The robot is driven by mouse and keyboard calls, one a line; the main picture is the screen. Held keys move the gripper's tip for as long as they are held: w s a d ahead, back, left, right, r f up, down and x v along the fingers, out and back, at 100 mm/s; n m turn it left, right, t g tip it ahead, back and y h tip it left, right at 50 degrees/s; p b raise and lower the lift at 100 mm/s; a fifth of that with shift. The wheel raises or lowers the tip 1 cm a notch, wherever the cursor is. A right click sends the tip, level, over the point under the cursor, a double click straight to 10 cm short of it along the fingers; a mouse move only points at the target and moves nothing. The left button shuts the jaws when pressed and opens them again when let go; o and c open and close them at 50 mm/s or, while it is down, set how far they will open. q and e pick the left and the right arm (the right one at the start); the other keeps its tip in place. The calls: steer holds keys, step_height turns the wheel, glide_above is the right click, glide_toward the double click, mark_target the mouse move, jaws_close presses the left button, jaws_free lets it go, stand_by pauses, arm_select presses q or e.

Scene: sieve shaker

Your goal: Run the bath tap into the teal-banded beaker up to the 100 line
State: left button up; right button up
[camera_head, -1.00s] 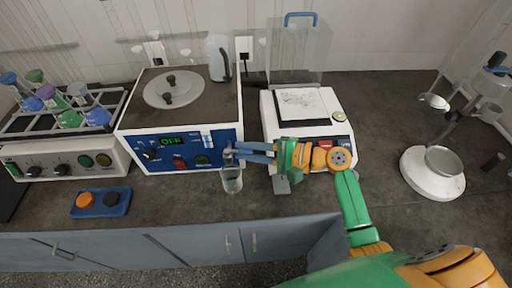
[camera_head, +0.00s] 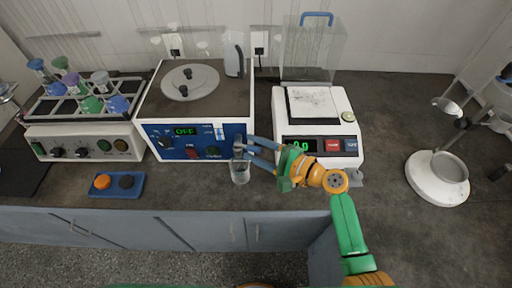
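The water bath (camera_head: 188,110) has a blue front panel with a lit green "OFF" display and a round lid on top. Its tap (camera_head: 239,147) is at the right end of the front panel. A clear beaker (camera_head: 240,174) stands on the bench under the tap; its band, marks and water level are too small to read. My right gripper (camera_head: 247,149) reaches in from the right, with its two blue-grey fingers at the tap just above the beaker. The fingertips overlap the tap, so I cannot tell whether they grip it. My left gripper is not in view.
A balance (camera_head: 318,130) with a clear draft shield (camera_head: 312,50) stands right of the bath. A tube shaker (camera_head: 85,143) stands left, with a blue two-button pad (camera_head: 117,185) in front. A white round-based stand (camera_head: 437,180) is at right. The bench's front edge lies close below the beaker.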

mark_target(262, 152)
steer(key=shift+d, duration=0.1)
steer(key=b+v, duration=0.1)
steer(key=v, duration=0.6)
steer(key=shift+s+r, duration=0.1)
stand_by(1.4)
